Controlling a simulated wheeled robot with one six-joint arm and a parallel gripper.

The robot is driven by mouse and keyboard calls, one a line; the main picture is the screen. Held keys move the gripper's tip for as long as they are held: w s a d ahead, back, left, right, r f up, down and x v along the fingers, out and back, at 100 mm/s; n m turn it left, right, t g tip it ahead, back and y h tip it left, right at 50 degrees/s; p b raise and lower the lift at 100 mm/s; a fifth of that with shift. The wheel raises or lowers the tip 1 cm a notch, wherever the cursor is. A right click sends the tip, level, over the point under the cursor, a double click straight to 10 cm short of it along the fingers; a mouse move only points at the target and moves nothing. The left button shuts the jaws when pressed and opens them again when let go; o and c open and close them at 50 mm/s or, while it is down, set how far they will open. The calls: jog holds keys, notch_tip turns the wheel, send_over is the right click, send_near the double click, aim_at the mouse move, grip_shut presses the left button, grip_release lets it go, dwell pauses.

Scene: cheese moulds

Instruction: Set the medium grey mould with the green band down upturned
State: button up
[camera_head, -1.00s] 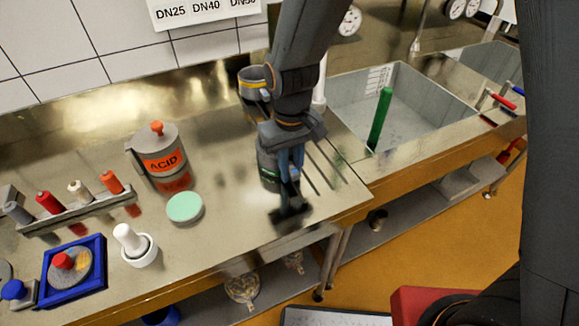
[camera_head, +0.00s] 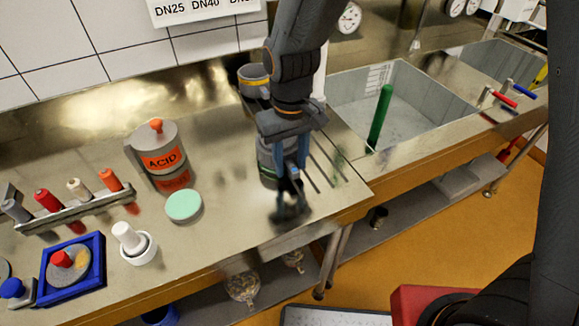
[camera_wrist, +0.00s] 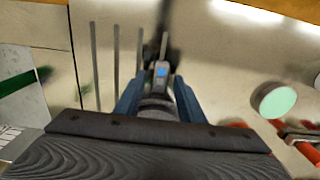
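The grey mould with the green band (camera_head: 267,163) stands on the steel worktop (camera_head: 225,225), left of the drain slots. My wrist and gripper cover its right side in the head view. My gripper (camera_head: 290,205) points down just in front of it, with blue finger links and dark, blurred tips. In the wrist view my gripper (camera_wrist: 160,72) shows its blue links drawing in around a dark grey part. I cannot tell whether that part is mould or gripper, or whether the fingers touch the mould. The mould's opening is hidden.
A grey mould with a yellow band (camera_head: 254,80) stands behind my arm. An acid can (camera_head: 160,152), a mint-green disc (camera_head: 184,205) and a white mortar (camera_head: 138,249) stand to the left. The sink (camera_head: 430,115) is on the right. Worktop between disc and gripper is clear.

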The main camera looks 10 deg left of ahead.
notch_tip(320, 180, up, 10)
jog(key=b, duration=0.2)
jog(key=s+d+f+m, duration=0.1)
jog(key=d+f+m, duration=0.2)
jog(key=d, duration=0.9)
jog(key=s+d+f+m+t, duration=0.1)
jog(key=s+d+f+m, duration=0.1)
jog(key=d, duration=1)
notch_tip(320, 180, down, 2)
jog(key=shift+s+d+f+m, duration=0.2)
jog(key=shift+s+d+m, duration=0.05)
jog(key=shift+m, duration=0.45)
